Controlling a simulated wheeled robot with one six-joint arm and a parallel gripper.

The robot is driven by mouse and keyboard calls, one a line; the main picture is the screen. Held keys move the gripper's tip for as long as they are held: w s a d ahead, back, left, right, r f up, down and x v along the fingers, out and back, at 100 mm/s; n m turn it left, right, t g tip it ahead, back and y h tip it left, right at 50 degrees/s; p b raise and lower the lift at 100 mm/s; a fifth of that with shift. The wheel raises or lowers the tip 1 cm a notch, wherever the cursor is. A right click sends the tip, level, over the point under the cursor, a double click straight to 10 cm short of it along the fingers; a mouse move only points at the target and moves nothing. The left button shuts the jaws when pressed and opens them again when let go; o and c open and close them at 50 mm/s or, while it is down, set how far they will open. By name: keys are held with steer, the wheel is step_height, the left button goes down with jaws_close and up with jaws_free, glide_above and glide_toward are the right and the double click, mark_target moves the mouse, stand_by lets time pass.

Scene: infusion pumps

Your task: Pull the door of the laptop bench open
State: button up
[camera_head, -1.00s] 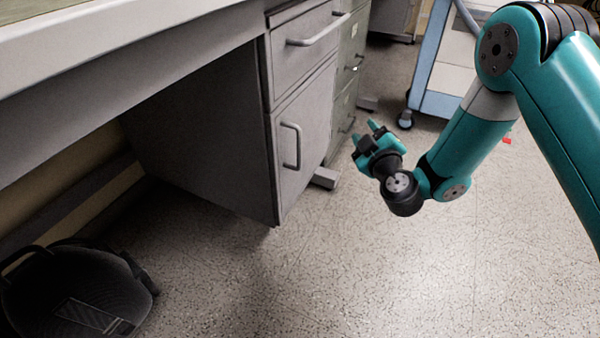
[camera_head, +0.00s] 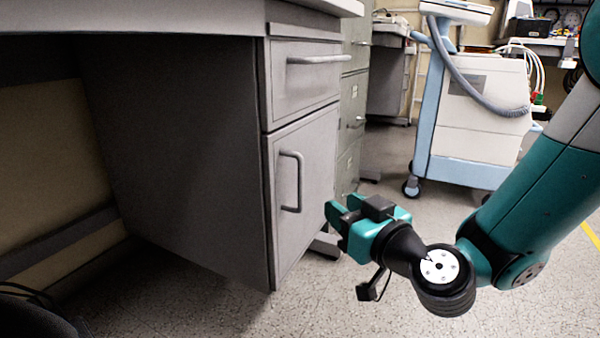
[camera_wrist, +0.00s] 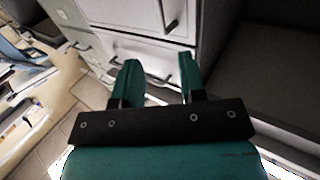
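The laptop bench is a grey desk with a drawer (camera_head: 305,85) above a door (camera_head: 312,190). The door looks shut and has a vertical bar handle (camera_head: 298,182). My gripper (camera_head: 336,217) is to the right of the handle in the head view, apart from it, and a bit lower. In the wrist view my gripper (camera_wrist: 158,80) shows two teal fingers spread apart with nothing between them. A bar handle (camera_wrist: 167,20) on a pale front lies beyond the fingertips in that view.
A green-grey filing cabinet (camera_head: 350,120) stands just behind the bench. A blue and white medical cart (camera_head: 475,125) is at the back right. A black chair (camera_head: 25,318) shows at the lower left. The speckled floor (camera_head: 215,315) before the bench is clear.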

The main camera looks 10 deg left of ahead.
steer(key=p, duration=1)
glide_toward(301, 176)
steer(key=x, duration=0.3)
steer(key=p+x, duration=0.2)
steer(key=p, duration=0.2)
steer(key=p+x, duration=0.1)
steer(key=p, duration=0.3)
steer(key=p+x, duration=0.2)
steer(key=p, duration=0.2)
steer(key=shift+w+a+r, duration=0.2)
steer(key=shift+w+r, duration=0.05)
steer(key=shift+r, duration=0.05)
steer(key=p, duration=0.2)
steer(key=w+a+p, duration=0.1)
steer(key=p, duration=0.1)
steer(key=shift+w+f, duration=0.25)
steer(key=shift+w, duration=0.05)
steer(key=shift+f, duration=0.1)
jaws_close()
